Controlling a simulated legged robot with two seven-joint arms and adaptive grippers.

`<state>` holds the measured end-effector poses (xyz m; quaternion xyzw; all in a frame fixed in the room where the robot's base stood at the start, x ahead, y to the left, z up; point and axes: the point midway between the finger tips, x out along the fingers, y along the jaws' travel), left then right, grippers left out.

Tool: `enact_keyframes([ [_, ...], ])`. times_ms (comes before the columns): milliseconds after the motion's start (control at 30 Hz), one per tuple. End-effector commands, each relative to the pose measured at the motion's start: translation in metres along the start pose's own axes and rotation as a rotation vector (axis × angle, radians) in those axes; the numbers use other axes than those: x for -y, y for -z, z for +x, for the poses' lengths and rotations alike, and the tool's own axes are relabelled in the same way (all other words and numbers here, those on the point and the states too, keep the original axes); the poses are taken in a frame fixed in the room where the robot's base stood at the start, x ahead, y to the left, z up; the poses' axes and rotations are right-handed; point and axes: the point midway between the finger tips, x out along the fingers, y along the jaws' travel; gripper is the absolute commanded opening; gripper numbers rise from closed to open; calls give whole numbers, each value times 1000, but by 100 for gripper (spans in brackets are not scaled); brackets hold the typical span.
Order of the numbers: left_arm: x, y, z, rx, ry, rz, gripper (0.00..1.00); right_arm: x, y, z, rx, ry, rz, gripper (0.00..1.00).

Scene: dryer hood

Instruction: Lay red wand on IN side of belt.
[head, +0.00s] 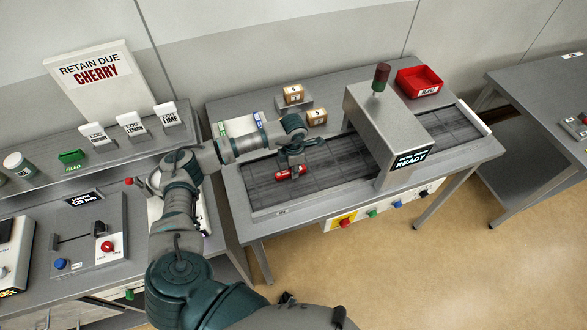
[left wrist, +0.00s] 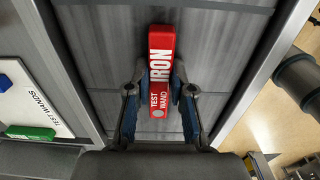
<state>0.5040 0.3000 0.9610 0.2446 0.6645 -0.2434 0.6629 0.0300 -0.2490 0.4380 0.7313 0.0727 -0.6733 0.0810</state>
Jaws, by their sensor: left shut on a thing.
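The red wand (head: 291,173), marked IRON TEST WAND in the left wrist view (left wrist: 161,65), is held over the left part of the dark belt (head: 330,182), left of the hood. My left gripper (head: 290,158) is shut on it; in the left wrist view its fingers (left wrist: 160,92) grip both sides of the wand's near half. The wand lies roughly flat, at or just above the belt surface (left wrist: 100,60); I cannot tell if it touches. The IN mark is not readable. My right gripper is not in view.
The metal hood (head: 385,125), with a READY display, spans the belt. A white test-wand holder (left wrist: 30,100) with blue and green wands lies beside the belt. A red bin (head: 419,82) and small brown boxes (head: 293,94) stand behind. Bare belt surrounds the wand.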

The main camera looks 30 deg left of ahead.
Motion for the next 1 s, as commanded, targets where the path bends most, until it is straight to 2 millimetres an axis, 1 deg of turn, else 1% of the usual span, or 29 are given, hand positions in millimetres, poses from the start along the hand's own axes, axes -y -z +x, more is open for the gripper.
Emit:
enact_keyframes([
  [33, 0, 0, 1, 0, 0, 0, 29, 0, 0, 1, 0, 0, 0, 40],
  [67, 0, 0, 1, 0, 0, 0, 37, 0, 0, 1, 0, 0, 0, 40],
  [100, 0, 0, 1, -1, 0, 0, 47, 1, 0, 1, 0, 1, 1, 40],
  [467, 1, -1, 0, -2, -1, 0, 47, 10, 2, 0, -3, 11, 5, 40],
  [567, 1, -1, -4, 0, -1, 0, 47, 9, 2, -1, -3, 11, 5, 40],
  [667, 0, -1, -15, 2, -2, 0, 47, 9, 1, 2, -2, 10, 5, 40],
  [767, 0, -1, -35, 4, -2, 0, 47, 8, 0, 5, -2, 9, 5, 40],
  [900, 0, -1, -68, 3, -3, 1, 47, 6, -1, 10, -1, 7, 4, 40],
  [1000, 0, -1, -89, 3, -2, 0, 47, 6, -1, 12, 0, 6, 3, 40],
])
